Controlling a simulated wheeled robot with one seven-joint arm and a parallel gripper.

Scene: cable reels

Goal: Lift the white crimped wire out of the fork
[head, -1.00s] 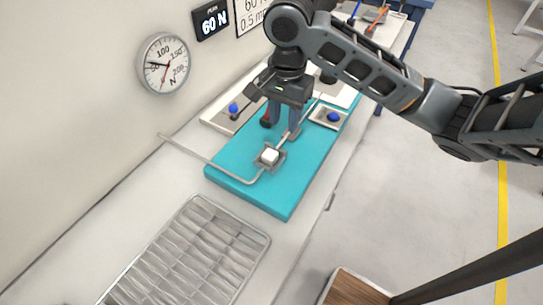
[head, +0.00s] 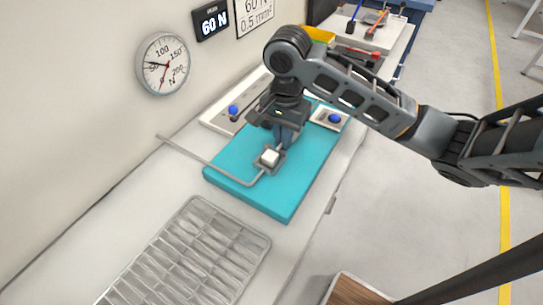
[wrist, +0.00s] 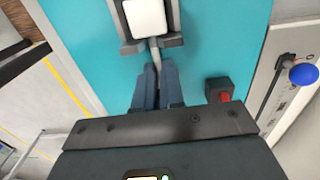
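The fork (wrist: 172,39) is a grey metal bracket on the teal board (head: 228,165); it also shows in the head view (head: 279,158). A white block (wrist: 145,18) sits between its prongs and shows as a small white cube in the head view (head: 269,157). The thin wire (wrist: 155,55) of the white crimped wire runs from the block to my fingers. My gripper (wrist: 158,68) points down close beside the fork, its fingers drawn together around the wire. The fingers hide the wire's far part.
A grey bent rod (head: 205,158) reaches over the board's left edge. A wire-like compartment tray (head: 192,255) lies in front. A red-topped black block (wrist: 219,90) stands near my fingers. Blue knobs (head: 233,109) flank the board. A dial gauge (head: 163,65) hangs on the wall.

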